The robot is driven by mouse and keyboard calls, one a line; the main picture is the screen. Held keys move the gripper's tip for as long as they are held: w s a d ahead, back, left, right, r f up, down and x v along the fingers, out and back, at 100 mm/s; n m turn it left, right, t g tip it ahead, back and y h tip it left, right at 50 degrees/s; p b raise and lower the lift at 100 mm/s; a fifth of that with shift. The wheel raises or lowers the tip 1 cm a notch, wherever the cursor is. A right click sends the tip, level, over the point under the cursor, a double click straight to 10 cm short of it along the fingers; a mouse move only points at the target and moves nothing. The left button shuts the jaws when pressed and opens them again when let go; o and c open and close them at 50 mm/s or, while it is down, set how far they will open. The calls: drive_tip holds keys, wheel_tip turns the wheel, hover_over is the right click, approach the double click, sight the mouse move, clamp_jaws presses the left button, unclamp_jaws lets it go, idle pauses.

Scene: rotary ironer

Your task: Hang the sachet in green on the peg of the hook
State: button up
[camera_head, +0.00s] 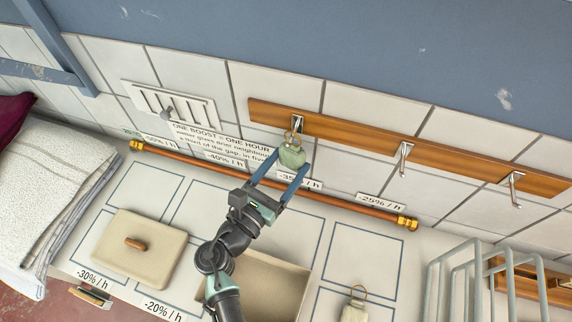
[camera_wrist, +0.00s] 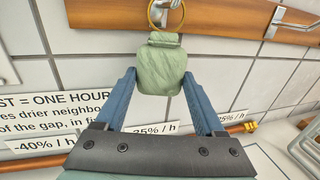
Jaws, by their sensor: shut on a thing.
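The green sachet (camera_head: 291,154) is held between the fingertips of my gripper (camera_head: 287,162), upright in front of the wall. It also shows in the wrist view (camera_wrist: 160,68), with both blue fingers at its sides. Its brass ring (camera_wrist: 165,14) stands up from its top. The left metal hook (camera_head: 297,122) on the wooden rail (camera_head: 345,133) is right at the ring. In the wrist view the ring overlaps the hook, whose upper part is cut off; I cannot tell whether the ring is around the peg or only in front of it.
A copper pipe (camera_head: 340,204) runs along the wall below the rail. Two more hooks (camera_head: 403,155) (camera_head: 513,187) are on the rail, both bare. A pale ringed sachet (camera_head: 354,311), a lidded box (camera_head: 130,266), an open bin (camera_head: 268,285) and a wire rack (camera_head: 485,270) are below.

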idle(0.4)
drive_tip(key=o, duration=1.3)
